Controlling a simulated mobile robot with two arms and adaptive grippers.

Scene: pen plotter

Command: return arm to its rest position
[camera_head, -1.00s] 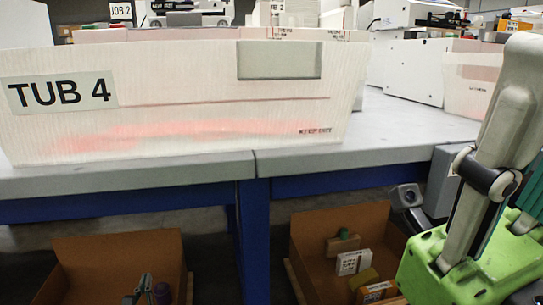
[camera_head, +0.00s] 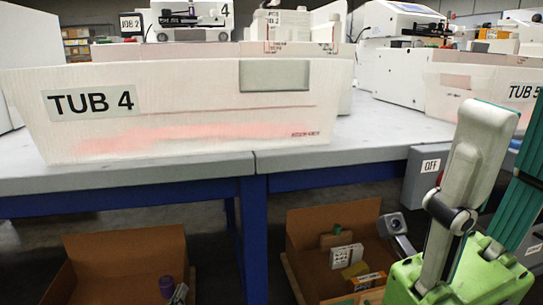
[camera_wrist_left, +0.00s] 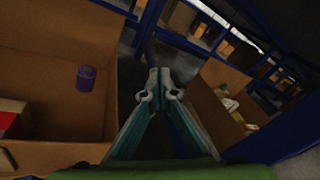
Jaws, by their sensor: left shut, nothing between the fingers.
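My left gripper (camera_head: 180,293) shows only its grey tips at the bottom edge in the head view, at the right side of the left cardboard box. In the left wrist view its teal fingers (camera_wrist_left: 160,86) are shut with nothing between them. They point into the gap between two cardboard boxes. My right gripper (camera_head: 465,220) stands at the lower right of the head view, with a green body, a grey link and teal bars. Its fingertips are not clear, so I cannot tell its opening.
A white tub marked TUB 4 (camera_head: 230,125) stands on the grey bench (camera_head: 375,135). Below are an open left box (camera_head: 110,255) with a purple cylinder (camera_wrist_left: 86,78) and a right box (camera_head: 305,235) with several small items. A blue bench leg (camera_head: 254,245) stands between them.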

